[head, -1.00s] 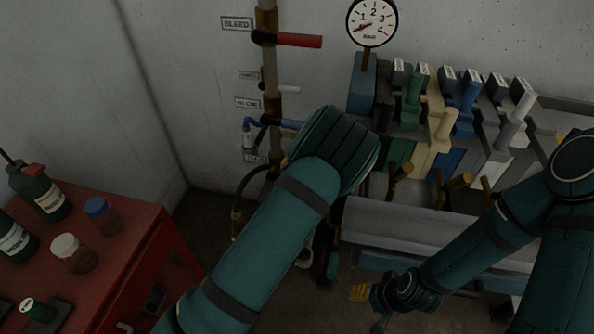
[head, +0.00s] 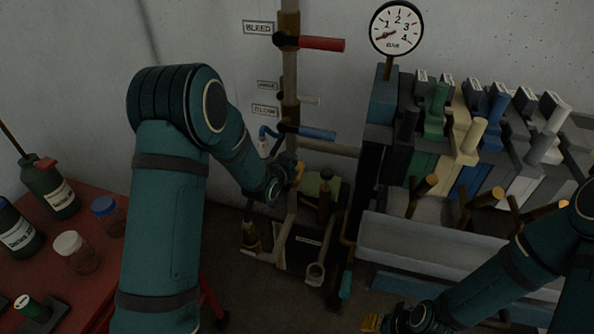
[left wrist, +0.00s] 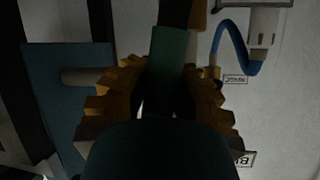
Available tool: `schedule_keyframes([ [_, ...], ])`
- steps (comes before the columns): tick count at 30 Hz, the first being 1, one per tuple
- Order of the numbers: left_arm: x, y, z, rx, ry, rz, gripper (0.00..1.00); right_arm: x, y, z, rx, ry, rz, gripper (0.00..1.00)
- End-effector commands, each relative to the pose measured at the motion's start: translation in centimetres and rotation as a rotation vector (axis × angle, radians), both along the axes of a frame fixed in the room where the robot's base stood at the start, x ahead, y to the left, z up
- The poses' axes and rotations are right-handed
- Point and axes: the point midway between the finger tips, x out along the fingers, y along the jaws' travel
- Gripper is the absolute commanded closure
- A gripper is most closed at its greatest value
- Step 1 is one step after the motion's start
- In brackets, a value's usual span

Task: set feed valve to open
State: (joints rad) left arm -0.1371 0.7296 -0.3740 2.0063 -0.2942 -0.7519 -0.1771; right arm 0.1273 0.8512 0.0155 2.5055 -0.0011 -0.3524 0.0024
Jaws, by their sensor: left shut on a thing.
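The standing pipe (head: 290,65) on the wall carries several lever valves. My left gripper (head: 294,174) is at the low end of this pipe, just below the blue lever. In the left wrist view its yellow fingers (left wrist: 165,95) are shut on a dark green lever (left wrist: 168,68), which I take for the feed valve handle. In the head view this lever and its label are hidden by my left arm and gripper, so its angle is hard to tell. My right gripper (head: 373,323) is low at the bottom edge, partly cut off, away from the pipe.
A gauge (head: 396,27) and a bank of coloured levers (head: 470,130) stand right. A red table (head: 90,285) with bottles is left.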

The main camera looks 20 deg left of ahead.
Motion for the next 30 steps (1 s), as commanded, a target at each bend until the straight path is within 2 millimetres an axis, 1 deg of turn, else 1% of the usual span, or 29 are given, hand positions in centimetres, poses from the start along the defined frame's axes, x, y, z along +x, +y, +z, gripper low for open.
schedule_keyframes([
  [1,-0.36,0.36,-0.58,-0.011,0.015,0.004,1.0,0.04,-0.01,-0.28,0.0,-0.001,0.0,0.53],
  [18,-0.4,0.63,-0.54,-0.037,0.018,0.004,1.0,0.13,-0.02,-0.45,0.0,-0.003,-0.001,0.53],
  [19,-0.4,0.63,-0.54,-0.037,0.018,0.004,0.79,0.13,-0.01,-0.46,0.0,-0.003,-0.001,0.53],
  [20,-0.37,0.63,-0.51,-0.037,0.017,0.004,0.69,0.13,-0.01,-0.46,0.0,-0.003,-0.001,0.53],
  [21,-0.34,0.62,-0.46,-0.037,0.015,0.004,0.55,0.13,-0.01,-0.46,0.0,-0.003,-0.001,0.53],
  [22,-0.32,0.6,-0.42,-0.037,0.014,0.004,0.44,0.13,-0.01,-0.46,0.0,-0.003,-0.001,0.53],
  [23,-0.29,0.58,-0.38,-0.038,0.013,0.004,0.43,0.12,-0.02,-0.45,0.0,-0.003,-0.001,0.53],
  [30,-0.16,0.48,-0.2,-0.038,0.008,0.002,0.43,0.12,-0.02,-0.45,0.0,-0.003,-0.001,0.53],
])
